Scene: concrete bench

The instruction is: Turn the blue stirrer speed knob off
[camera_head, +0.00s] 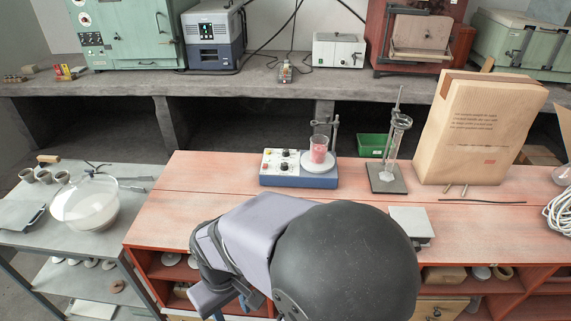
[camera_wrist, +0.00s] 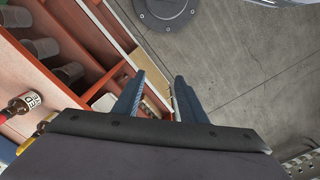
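The stirrer (camera_head: 300,180) is a low box with a blue body and a white front panel, standing on the red bench. Its panel carries dark knobs (camera_head: 285,153) and small coloured buttons. The panel is too small for me to tell which knob is the blue one or where it points. A beaker of pink liquid (camera_head: 319,150) stands on the round plate at its right end, by a clamp stand. My gripper (camera_wrist: 160,76) has its two blue fingers apart with nothing between them. It hangs low near the bench's front, away from the stirrer.
A metal stand with a glass cylinder (camera_head: 396,140) and a large paper bag (camera_head: 478,125) stand right of the stirrer. A small scale (camera_head: 411,222) sits near the front. A grey side table (camera_head: 130,180) is at left. The bench left of the stirrer is clear.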

